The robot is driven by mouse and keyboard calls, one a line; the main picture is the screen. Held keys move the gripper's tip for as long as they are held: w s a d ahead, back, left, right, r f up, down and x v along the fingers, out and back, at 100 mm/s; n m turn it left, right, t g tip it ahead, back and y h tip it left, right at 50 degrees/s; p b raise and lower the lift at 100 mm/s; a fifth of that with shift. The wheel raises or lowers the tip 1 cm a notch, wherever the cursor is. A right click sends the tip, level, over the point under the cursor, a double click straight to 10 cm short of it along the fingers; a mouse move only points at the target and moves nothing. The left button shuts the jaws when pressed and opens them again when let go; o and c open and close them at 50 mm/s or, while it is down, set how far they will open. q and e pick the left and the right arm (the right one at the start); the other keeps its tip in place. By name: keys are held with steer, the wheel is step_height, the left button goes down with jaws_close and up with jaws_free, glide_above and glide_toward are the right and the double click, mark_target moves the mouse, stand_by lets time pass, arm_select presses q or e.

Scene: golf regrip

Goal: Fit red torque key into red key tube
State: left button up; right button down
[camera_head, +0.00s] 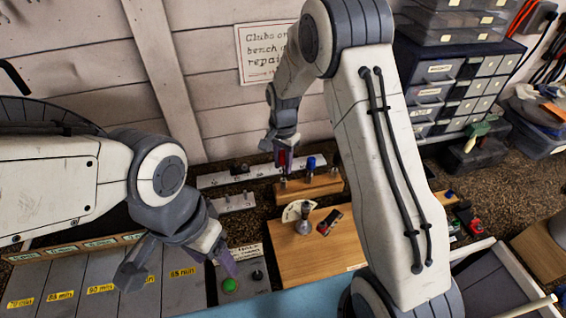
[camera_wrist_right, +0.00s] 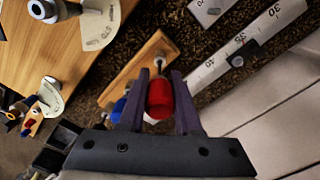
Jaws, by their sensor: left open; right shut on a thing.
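The red torque key's handle (camera_wrist_right: 159,99) is held between the two fingers of my right gripper (camera_wrist_right: 161,88) in the right wrist view. In the head view the same gripper (camera_head: 282,160) hangs over the left part of a small wooden rack (camera_head: 312,187) with upright metal tubes. A metal tube (camera_head: 283,182) stands below the red key; I cannot tell whether the key touches or enters it. A blue-handled key (camera_head: 311,163) stands upright in the middle of the rack. My left gripper (camera_head: 228,262) is open and empty at lower left, away from the rack.
A wooden board (camera_head: 300,255) in front of the rack carries a metal piece with a cream dial (camera_head: 304,218) and a red-and-black tool (camera_head: 329,221). A white numbered strip (camera_head: 235,177) lies behind. A green button (camera_head: 229,285) is beside my left gripper.

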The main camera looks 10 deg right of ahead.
mark_target(283, 153)
steer(key=shift+f+b, duration=1.6)
steer(key=shift+f, duration=0.65)
steer(key=c, duration=0.5)
jaws_free()
steer(key=shift+r, duration=0.1)
steer(key=shift+r, duration=0.4)
step_height(283, 153, up, 9)
steer(key=b, duration=0.2)
steer(key=shift+f+b, duration=0.2)
steer(key=shift+b, duration=0.2)
steer(key=shift+r, duration=0.5)
steer(key=shift+s, duration=0.1)
